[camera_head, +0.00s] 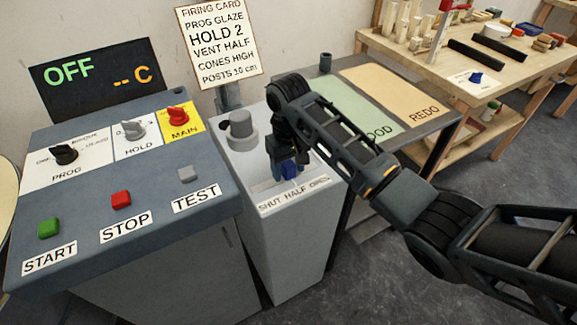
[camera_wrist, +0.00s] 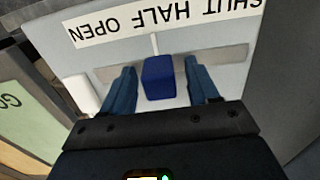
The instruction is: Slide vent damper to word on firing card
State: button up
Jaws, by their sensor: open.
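The vent damper's blue knob (camera_head: 290,171) sits in a slot on top of the light grey vent box. In the wrist view the blue knob (camera_wrist: 158,78) stands between my fingers, with a gap on each side. Its white pointer lines up with the word HALF on the upside-down strip (camera_wrist: 165,22) reading SHUT HALF OPEN. My gripper (camera_wrist: 164,88) is open around the knob; in the head view my gripper (camera_head: 288,160) partly hides the slot. The firing card (camera_head: 219,44) reads PROG GLAZE, HOLD 2, VENT HALF, CONES HIGH, POSTS 10 cm.
The kiln control panel (camera_head: 120,185) stands left, with knobs, START, STOP and TEST buttons; its display (camera_head: 97,78) shows OFF. A grey cylinder (camera_head: 241,130) stands behind the slot. A table with green and tan areas (camera_head: 385,85) and a cluttered wooden bench are right.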

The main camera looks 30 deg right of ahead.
aim_at(289, 164)
notch_tip(289, 164, up, 8)
jog(key=shift+f, duration=0.2)
dwell(0.6)
